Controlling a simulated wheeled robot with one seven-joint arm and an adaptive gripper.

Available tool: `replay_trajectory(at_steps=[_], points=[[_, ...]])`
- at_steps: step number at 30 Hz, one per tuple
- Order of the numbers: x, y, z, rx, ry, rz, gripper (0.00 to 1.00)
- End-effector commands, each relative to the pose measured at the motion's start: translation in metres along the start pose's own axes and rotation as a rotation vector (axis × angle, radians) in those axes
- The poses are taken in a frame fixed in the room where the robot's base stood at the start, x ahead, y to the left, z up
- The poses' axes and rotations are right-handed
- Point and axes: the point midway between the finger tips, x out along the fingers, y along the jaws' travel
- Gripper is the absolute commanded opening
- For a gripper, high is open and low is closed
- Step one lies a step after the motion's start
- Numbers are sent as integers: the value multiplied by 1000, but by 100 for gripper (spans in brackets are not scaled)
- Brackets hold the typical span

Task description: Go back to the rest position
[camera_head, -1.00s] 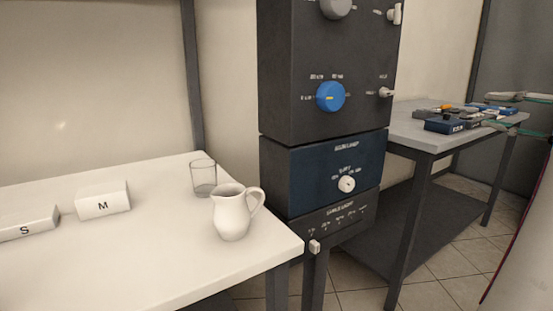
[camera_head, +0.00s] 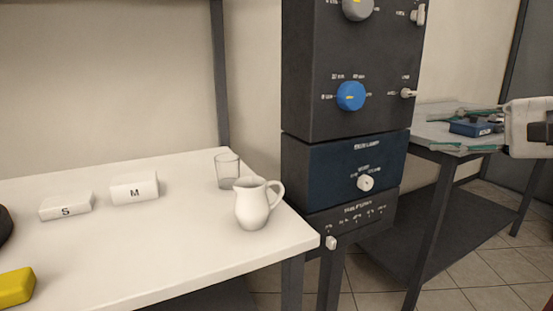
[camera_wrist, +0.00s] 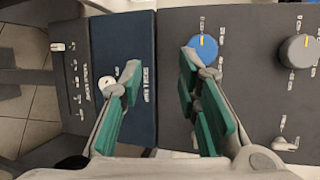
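My gripper (camera_head: 440,131) is at the right of the head view, raised in front of the grey side table. Its two fingers are spread apart with nothing between them. In the wrist view the green finger pads of my gripper (camera_wrist: 160,72) are clearly apart. Beyond them stands the control panel stack with a blue knob (camera_wrist: 203,47), a grey knob (camera_wrist: 297,51) and a small white knob (camera_wrist: 108,87). The pads appear clear of the panel, though the exact distance cannot be told.
A white table (camera_head: 130,253) at left holds a white jug (camera_head: 252,205), a glass (camera_head: 226,172), blocks marked S (camera_head: 66,206) and M (camera_head: 134,188), and a yellow block (camera_head: 15,287). The dark panel stack (camera_head: 347,174) stands between it and the grey table (camera_head: 428,131).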

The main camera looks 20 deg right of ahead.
Motion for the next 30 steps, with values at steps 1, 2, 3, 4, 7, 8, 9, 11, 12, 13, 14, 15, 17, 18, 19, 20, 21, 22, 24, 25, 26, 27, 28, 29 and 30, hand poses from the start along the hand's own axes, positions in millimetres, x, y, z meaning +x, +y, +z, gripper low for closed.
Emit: replay_trajectory(at_steps=[1,2,3,4,7,8,9,11,12,13,14,15,17,18,19,20,21,22,24,25,26,27,28,29,30], points=[[19,2,22,-7,-62,43,30],[30,6,36,-9,-98,75,30],[44,12,57,-15,-152,127,30],[54,17,75,-22,-196,169,30],[80,42,135,-62,-335,328,30],[85,51,153,-82,-375,380,30],[89,63,177,-112,-425,451,30],[90,84,209,-166,-493,556,30],[88,98,228,-209,-531,626,30],[85,109,241,-245,-558,677,30],[82,120,252,-283,-581,728,30],[76,134,266,-338,-610,794,30],[66,153,280,-423,-640,883,30],[59,165,286,-478,-653,935,30],[54,172,289,-519,-661,969,30],[50,179,292,-556,-666,1000,30],[44,187,294,-605,-671,1036,30],[40,192,295,-640,-673,1061,30],[32,204,296,-719,-674,1112,30],[29,207,295,-754,-672,1130,30],[26,211,294,-785,-670,1148,30],[22,216,293,-827,-667,1170,30],[20,219,292,-859,-665,1184,30],[17,222,291,-890,-660,1196,30],[14,226,289,-930,-654,1214,30]])
